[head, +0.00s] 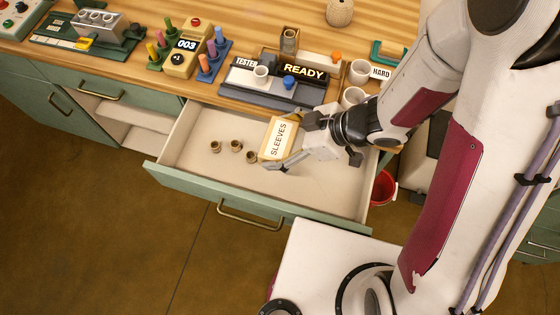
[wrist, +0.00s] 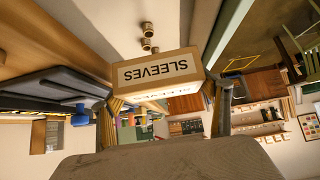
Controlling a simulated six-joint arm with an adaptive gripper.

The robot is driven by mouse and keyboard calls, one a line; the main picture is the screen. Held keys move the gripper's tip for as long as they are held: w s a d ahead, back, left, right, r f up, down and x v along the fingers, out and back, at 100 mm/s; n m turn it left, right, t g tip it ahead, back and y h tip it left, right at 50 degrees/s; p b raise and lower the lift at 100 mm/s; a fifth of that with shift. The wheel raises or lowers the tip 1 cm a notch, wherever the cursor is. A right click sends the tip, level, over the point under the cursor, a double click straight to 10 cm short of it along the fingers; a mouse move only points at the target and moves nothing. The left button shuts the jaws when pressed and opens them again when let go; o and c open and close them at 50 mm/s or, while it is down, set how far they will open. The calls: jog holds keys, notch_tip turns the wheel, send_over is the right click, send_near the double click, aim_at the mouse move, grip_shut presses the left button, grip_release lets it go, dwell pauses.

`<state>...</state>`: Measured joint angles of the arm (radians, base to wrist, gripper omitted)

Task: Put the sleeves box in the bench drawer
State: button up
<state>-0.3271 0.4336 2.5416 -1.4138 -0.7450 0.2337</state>
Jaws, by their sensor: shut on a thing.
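The sleeves box (head: 279,139) is a small tan carton with a white label reading SLEEVES. My gripper (head: 284,153) is shut on it, with the fingers on either side. In the head view the box is over the open bench drawer (head: 205,183), towards its back right. I cannot tell whether its underside touches the drawer floor. In the wrist view the box (wrist: 158,73) sits between the fingertips with its lettering upside down. The drawer is pulled well out and has a green front with a brass handle.
Several small brass sleeves (head: 236,146) lie on the drawer floor, left of the box. The front and left of the drawer floor are clear. The tester (head: 268,85) with its READY display stands on the bench behind. A red bucket (head: 383,188) stands right of the drawer.

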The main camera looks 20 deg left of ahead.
send_over(280, 174)
jog(key=shift+w+f, duration=0.1)
jog(key=shift+f, duration=6.25)
jog(key=shift+f, duration=0.1)
jog(key=shift+f, duration=1.75)
jog(key=shift+f, duration=0.15)
jog(key=o, duration=1.3)
jog(key=shift+v, duration=3.8)
